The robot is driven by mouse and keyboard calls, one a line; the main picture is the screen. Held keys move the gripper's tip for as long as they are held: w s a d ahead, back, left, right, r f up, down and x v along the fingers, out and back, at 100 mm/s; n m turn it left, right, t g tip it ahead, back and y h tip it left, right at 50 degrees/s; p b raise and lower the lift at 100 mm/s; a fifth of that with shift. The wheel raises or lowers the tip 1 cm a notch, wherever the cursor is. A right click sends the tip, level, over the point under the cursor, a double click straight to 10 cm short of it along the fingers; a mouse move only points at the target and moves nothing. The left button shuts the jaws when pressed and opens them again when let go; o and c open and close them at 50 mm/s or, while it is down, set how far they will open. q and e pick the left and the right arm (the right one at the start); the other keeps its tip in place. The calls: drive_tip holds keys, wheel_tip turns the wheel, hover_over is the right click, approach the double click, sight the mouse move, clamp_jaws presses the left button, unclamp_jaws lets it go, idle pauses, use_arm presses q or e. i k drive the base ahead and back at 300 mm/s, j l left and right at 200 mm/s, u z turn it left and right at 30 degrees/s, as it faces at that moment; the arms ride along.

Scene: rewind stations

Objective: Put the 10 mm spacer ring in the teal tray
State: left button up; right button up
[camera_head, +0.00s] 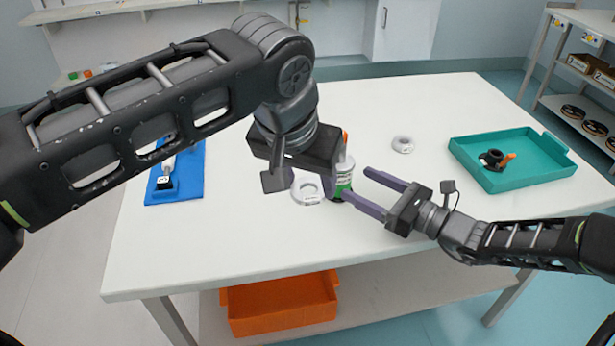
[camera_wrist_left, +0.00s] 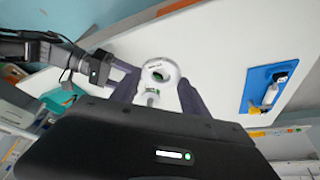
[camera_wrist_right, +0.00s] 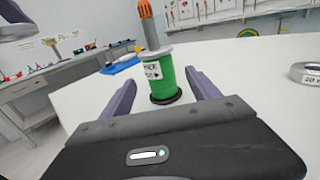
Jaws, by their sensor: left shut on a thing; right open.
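My left gripper (camera_head: 302,190) is shut on a white ring with a label tab (camera_head: 312,199), the 10 mm spacer ring. The ring also shows between the fingers in the left wrist view (camera_wrist_left: 147,74) and appears held above the table. Its label is too small to read. The teal tray (camera_head: 545,172) stands at the right end of the table, with a black part with an orange handle (camera_head: 493,158) inside. My right gripper (camera_head: 366,190) is open, its fingers pointing at a green spool (camera_wrist_right: 165,80) without gripping it.
A second white ring (camera_head: 403,144) lies on the table; its label in the right wrist view (camera_wrist_right: 308,73) seems to read 20. A post with an orange tip (camera_wrist_right: 147,20) rises from the spool. The table between second ring and tray is clear.

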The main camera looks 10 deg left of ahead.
sight(533, 156)
drive_tip(key=k+l, duration=0.15)
drive_tip(key=l, duration=0.15)
drive_tip(key=k+l, duration=0.1)
drive_tip(key=l, duration=0.25)
drive_tip(key=k+l, duration=0.15)
drive_tip(key=l, duration=0.15)
drive_tip(key=k+l, duration=0.15)
drive_tip(key=l, duration=0.15)
